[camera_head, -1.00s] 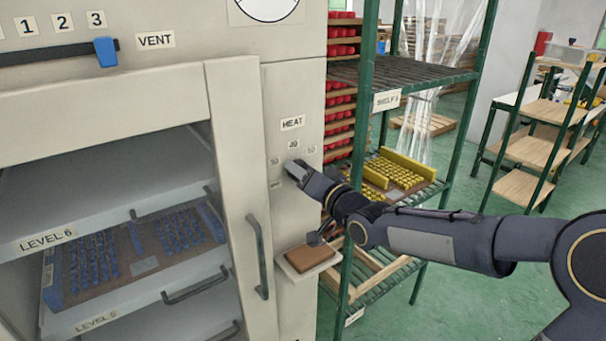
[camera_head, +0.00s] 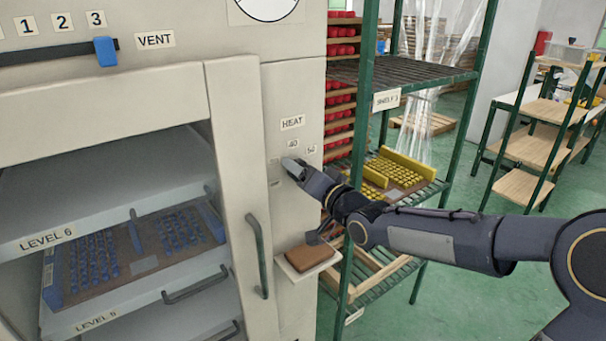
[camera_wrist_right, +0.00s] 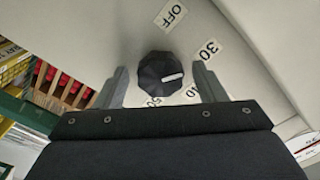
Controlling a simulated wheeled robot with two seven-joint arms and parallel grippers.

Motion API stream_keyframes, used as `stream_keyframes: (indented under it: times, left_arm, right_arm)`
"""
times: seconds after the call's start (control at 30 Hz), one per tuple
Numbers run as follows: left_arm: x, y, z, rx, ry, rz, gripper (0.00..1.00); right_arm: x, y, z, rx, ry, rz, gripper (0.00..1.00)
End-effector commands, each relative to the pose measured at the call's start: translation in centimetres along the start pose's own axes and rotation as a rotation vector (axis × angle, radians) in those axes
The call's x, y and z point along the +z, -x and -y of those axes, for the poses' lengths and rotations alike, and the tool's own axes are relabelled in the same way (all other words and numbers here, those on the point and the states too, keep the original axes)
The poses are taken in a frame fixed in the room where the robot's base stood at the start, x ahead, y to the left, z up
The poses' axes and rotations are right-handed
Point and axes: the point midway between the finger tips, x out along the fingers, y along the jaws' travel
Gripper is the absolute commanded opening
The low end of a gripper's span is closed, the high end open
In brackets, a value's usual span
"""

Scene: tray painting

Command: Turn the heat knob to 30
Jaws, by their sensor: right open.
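The black heat knob (camera_wrist_right: 160,72) sits on the pale oven panel in the right wrist view. Its white mark points to the right, between the 30 label (camera_wrist_right: 209,49) and the 40 label (camera_wrist_right: 192,92). My right gripper (camera_wrist_right: 160,68) is open, one finger on each side of the knob, with small gaps visible. In the head view my right gripper (camera_head: 291,165) is at the panel below the HEAT label (camera_head: 292,122) and hides the knob. The OFF label (camera_wrist_right: 171,15) is at the top in the wrist view. My left gripper is not in view.
The oven door handle (camera_head: 257,256) stands left of my right gripper. A small ledge with a brown block (camera_head: 308,256) juts out below it. A green shelf rack (camera_head: 362,130) with a yellow-filled tray stands close behind my right arm.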

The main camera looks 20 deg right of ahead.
Motion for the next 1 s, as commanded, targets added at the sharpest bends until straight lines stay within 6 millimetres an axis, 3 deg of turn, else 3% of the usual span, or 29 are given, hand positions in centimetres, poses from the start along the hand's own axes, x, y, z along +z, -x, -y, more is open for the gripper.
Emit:
stream_keyframes:
  times: [0.17,0.6,1.0]
  left_arm:
    - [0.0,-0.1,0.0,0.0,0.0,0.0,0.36]
    - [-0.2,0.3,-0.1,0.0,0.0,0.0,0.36]
    - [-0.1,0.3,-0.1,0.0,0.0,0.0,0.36]
  right_arm:
    - [-0.1,0.8,0.0,0.001,0.001,-0.003,0.64]
    - [-0.1,7.3,0.0,0.001,0.002,-0.002,0.64]
    - [0.0,7.8,0.0,0.001,-0.001,0.0,0.64]
